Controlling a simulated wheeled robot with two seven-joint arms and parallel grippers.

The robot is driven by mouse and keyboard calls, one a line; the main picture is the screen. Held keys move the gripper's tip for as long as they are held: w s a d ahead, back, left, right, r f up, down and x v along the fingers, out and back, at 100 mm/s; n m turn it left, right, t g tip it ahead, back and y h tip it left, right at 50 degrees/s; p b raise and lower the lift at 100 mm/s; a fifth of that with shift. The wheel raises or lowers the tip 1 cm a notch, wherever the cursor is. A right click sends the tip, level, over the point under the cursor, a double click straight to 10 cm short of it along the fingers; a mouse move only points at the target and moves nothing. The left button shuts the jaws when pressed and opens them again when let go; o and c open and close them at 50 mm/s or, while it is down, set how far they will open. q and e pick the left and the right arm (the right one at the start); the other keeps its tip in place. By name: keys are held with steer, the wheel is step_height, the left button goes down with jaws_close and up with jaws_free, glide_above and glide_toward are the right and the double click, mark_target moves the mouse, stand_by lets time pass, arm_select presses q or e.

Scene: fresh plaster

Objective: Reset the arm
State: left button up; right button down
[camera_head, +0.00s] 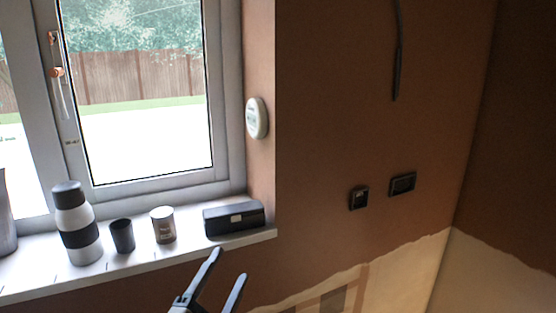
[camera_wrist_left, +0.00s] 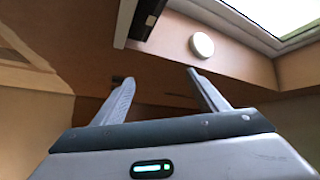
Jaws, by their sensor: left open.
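My left gripper (camera_head: 227,264) is open and empty in the head view, at the bottom, just below the sill's right end. In the left wrist view my left gripper (camera_wrist_left: 156,78) shows its two fingers spread, with nothing between them but the brown wall behind. My right gripper is not in view.
A round white device (camera_head: 257,118) and wall sockets (camera_head: 402,183) sit on the brown wall. The wall front is clear.

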arm_select(q)
steer(key=s+a+f+n+g+y, duration=0.4)
steer(key=s+a+f+n, duration=0.15)
steer(key=f, duration=0.55)
steer(key=s+a+f+n+g+y, duration=0.4)
steer(key=s+f, duration=0.3)
steer(key=f, duration=0.4)
steer(key=s+a+f+n+g+h, duration=0.15)
steer(key=s+f+g, duration=0.3)
steer(key=s, duration=0.75)
steer(key=s+f+n+g, duration=0.35)
steer(key=s+f, duration=0.25)
steer(key=s, duration=0.6)
step_height(320, 180, down, 31)
steer(key=s+g+b, duration=0.1)
steer(key=g+b, duration=0.1)
steer(key=s+a+f+g+b, duration=0.1)
steer(key=s+a+f+b, duration=0.1)
steer(key=s+f, duration=1.6)
steer(key=shift+a+f+b, duration=0.3)
steer(key=shift+a+f, duration=0.4)
steer(key=shift+f, duration=0.15)
steer(key=shift+m+y, duration=0.25)
